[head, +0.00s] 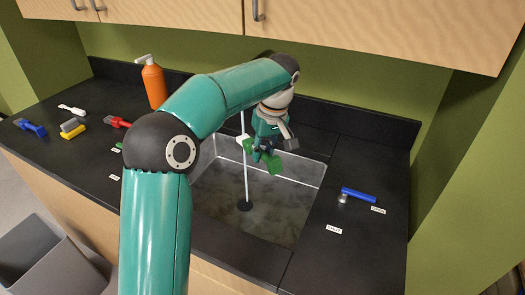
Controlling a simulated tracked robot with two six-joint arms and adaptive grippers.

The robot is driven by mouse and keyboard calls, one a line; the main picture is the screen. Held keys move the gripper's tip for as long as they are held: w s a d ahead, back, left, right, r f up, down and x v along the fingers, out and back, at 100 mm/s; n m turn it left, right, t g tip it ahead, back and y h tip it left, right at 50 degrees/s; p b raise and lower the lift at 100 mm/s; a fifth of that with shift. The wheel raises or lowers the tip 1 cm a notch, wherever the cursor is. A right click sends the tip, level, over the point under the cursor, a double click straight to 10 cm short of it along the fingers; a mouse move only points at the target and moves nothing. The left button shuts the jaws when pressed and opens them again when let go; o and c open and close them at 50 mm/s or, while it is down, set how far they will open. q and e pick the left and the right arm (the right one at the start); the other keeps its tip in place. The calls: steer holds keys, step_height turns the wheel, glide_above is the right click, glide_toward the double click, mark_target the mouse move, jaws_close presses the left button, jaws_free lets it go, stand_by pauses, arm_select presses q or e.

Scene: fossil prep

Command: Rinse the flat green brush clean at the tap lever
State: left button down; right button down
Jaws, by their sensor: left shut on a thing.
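My left gripper (268,140) hangs over the sink (215,208), shut on the flat green brush (272,163). The brush is partly covered by the fingers, and whether it is dirty is too small to tell. The blue tap lever (360,195) is on the counter right of the sink, its handle pointing right, close to the label that seems to read OPEN (378,210). A thin pale vertical streak (246,180), seemingly running water, comes down to the dark drain (245,205), just left of the brush. My right gripper is not in view.
An orange pump bottle (154,86) stands at the back left. On the left counter lie a blue brush (31,127), a yellow-handled brush (72,130), a red brush (119,122) and a white brush (71,109). A second label (334,230) lies nearer the front. Cabinets hang above.

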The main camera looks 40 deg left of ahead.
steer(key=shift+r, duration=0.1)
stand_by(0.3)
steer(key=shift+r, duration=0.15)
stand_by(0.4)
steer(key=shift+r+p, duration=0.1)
steer(key=shift+p, duration=0.25)
stand_by(0.4)
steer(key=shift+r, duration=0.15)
stand_by(0.4)
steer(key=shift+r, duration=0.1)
stand_by(0.3)
